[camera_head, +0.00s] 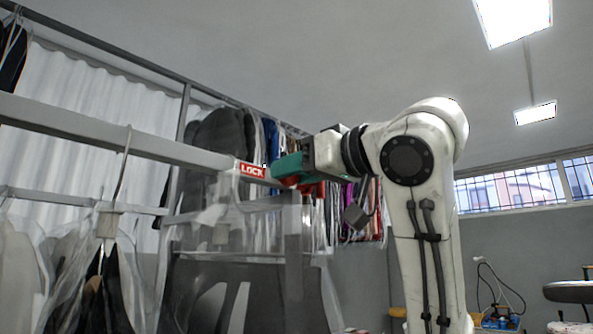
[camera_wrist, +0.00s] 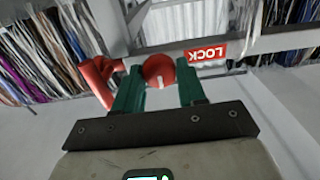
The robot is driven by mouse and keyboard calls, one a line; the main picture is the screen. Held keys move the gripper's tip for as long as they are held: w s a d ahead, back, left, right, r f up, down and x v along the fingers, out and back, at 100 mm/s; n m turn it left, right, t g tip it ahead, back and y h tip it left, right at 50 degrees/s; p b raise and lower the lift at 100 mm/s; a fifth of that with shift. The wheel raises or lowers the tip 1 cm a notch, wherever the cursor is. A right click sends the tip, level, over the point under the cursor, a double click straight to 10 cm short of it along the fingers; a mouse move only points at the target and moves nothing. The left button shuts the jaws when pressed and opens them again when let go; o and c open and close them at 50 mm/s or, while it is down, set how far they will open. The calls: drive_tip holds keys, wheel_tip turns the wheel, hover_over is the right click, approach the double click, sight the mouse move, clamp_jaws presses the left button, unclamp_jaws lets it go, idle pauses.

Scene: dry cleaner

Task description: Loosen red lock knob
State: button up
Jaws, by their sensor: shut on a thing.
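The round red lock knob (camera_wrist: 159,71) shows in the wrist view between the two green fingers of my gripper (camera_wrist: 160,90), with a pale mark on its face. My gripper is shut on the knob. A red label reading LOCK (camera_wrist: 205,54) is beside it on the grey rail; the label also shows in the head view (camera_head: 252,170). In the head view my gripper (camera_head: 286,166) is at the rail's end, and it largely hides the knob there. A second red part, shaped like a handle (camera_wrist: 98,80), is left of the fingers in the wrist view.
The grey rail (camera_head: 100,126) runs in from the left. Clothes in clear covers (camera_head: 230,235) hang below and behind it. A dark garment on a wire hanger (camera_head: 110,280) hangs at left. More clothes (camera_wrist: 35,55) hang at the wrist view's left.

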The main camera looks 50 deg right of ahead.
drive_tip(key=c, duration=0.4)
drive_tip(key=shift+c, duration=0.2)
drive_tip(key=shift+n, duration=0.3)
drive_tip(key=n, duration=0.5)
drive_tip(key=n+b, duration=0.1)
drive_tip(key=n, duration=0.5)
drive_tip(key=n+b, duration=0.1)
drive_tip(key=n, duration=0.4)
drive_tip(key=shift+a+f+n, duration=0.2)
drive_tip(key=shift+f+n, duration=0.05)
drive_tip(key=shift+n, duration=0.45)
